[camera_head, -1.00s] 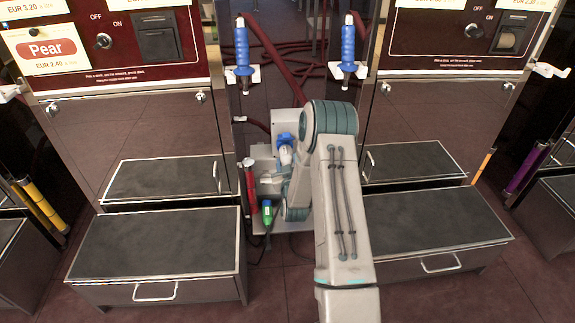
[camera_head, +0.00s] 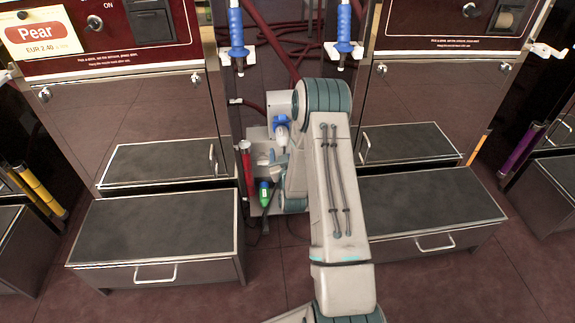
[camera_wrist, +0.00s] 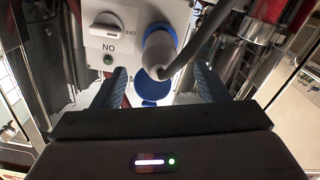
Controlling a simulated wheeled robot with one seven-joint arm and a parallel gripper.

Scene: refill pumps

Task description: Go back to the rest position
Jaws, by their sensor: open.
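My gripper (camera_wrist: 158,88) is open in the wrist view, with its two dark blue fingers apart and nothing held between them. A white and blue plug (camera_wrist: 158,48) with a grey cable sits at a pale box (camera_wrist: 105,45), ahead of and between the fingers. A round blue cover (camera_wrist: 155,88) shows below the plug. The blue plug (camera_head: 281,130) shows there just left of my arm.
Steel-fronted pump cabinets stand on both sides, with dark-topped steps at left (camera_head: 160,228) and right (camera_head: 420,200). Blue-handled nozzles (camera_head: 236,30) hang above. Open floor lies in front.

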